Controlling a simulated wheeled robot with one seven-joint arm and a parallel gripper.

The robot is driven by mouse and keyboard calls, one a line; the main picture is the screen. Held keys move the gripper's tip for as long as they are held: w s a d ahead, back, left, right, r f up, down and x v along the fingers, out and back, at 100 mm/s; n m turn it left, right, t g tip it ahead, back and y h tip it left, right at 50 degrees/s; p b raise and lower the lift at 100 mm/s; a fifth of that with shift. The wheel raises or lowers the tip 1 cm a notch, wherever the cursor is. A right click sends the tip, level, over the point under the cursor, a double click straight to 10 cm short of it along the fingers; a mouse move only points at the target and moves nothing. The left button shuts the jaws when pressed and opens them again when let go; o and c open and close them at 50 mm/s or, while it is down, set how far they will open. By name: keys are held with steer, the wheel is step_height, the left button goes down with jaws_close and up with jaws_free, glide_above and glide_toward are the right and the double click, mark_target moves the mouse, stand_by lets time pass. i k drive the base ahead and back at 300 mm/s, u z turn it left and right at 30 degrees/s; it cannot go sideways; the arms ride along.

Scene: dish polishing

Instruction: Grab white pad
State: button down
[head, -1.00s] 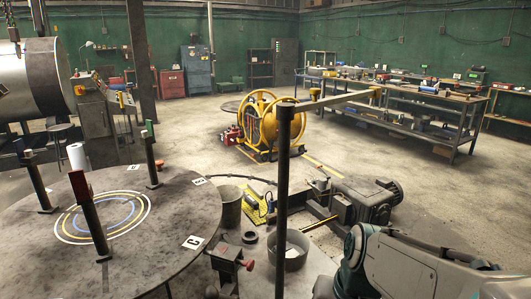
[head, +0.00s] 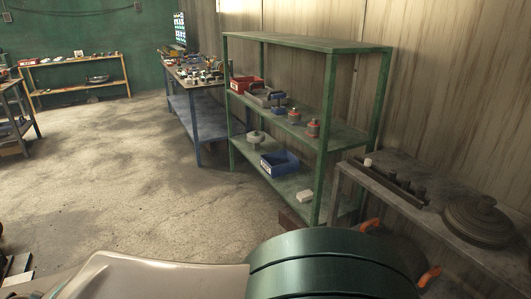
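A small whitish block (head: 304,196), which may be the white pad, lies on the lower shelf of the green shelving unit, near its front right post. A pale round piece (head: 255,137) sits on the same unit further left, below the red bin. I cannot tell for sure which of these is the pad. My gripper is out of view; only my own arm links show along the bottom edge.
The green shelving unit (head: 308,46) stands against the wall, holding a blue bin (head: 279,162) and a red bin (head: 246,84). A grey bench (head: 446,226) with a stacked dark disc (head: 480,218) stands at right. The floor (head: 120,170) at left is open.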

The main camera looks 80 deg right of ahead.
mark_target(367, 162)
steer(key=z, duration=3.25)
steer(key=k, duration=1.25)
steer(key=u, duration=0.7)
steer(key=i, duration=2.95)
steer(key=z, duration=1.1)
steer(key=i, duration=0.9)
steer(key=z, duration=0.95)
